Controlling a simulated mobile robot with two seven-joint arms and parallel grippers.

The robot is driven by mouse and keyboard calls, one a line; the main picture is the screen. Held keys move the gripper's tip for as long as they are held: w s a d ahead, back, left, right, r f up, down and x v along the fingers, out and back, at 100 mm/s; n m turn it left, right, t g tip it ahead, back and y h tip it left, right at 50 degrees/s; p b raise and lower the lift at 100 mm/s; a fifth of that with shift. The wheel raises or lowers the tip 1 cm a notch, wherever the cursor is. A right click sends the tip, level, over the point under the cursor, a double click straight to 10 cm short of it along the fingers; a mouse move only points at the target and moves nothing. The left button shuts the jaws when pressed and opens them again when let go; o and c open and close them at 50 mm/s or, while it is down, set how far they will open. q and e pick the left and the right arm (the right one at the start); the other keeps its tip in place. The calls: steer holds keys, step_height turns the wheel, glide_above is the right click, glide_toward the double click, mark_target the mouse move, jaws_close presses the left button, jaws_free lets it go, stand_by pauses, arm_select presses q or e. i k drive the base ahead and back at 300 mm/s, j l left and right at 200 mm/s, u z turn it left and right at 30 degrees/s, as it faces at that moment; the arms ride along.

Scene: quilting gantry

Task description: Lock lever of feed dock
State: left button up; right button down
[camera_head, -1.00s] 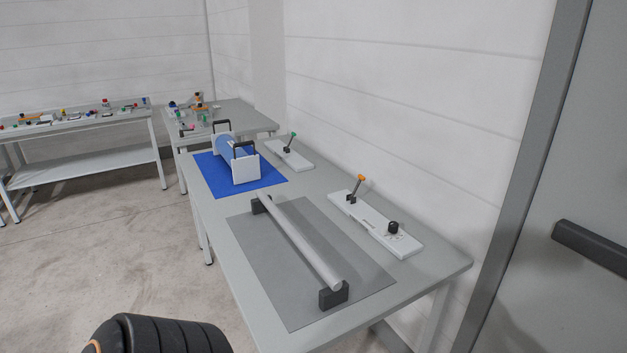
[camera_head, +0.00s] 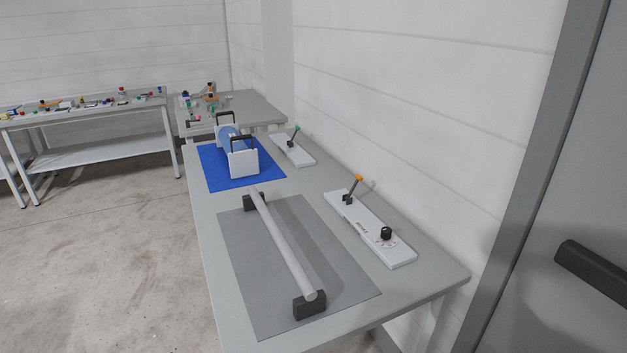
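Two lever plates lie along the wall side of the table; I cannot tell from the picture which is the feed dock's. The nearer white plate (camera_head: 372,228) bears an orange-tipped lever (camera_head: 353,189), tilted up to the right, and a black knob (camera_head: 386,233). A blue roll (camera_head: 229,137) sits between white end plates (camera_head: 243,163) with black handles on a blue mat (camera_head: 258,181). A pale bar (camera_head: 282,242) rests in two black supports on a grey mat (camera_head: 240,290). Neither gripper is in view.
The table (camera_head: 203,210) stands against the white wall, with open floor (camera_head: 110,260) on its left. Other tables with small items stand behind (camera_head: 262,110) and at far left (camera_head: 90,148). A grey door with a dark bar handle (camera_head: 595,271) is at right.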

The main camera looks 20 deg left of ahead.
mark_target(359, 178)
steer(key=i+l+u, duration=0.1)
steer(key=u, duration=0.3)
steer(key=i+l+u, duration=0.1)
steer(key=l+u, duration=0.15)
steer(key=u, duration=0.15)
steer(key=l+u, duration=0.2)
steer(key=u, duration=0.2)
steer(key=i+l+u, duration=0.15)
steer(key=l+u, duration=0.8)
steer(key=i+l, duration=0.05)
steer(key=l, duration=0.05)
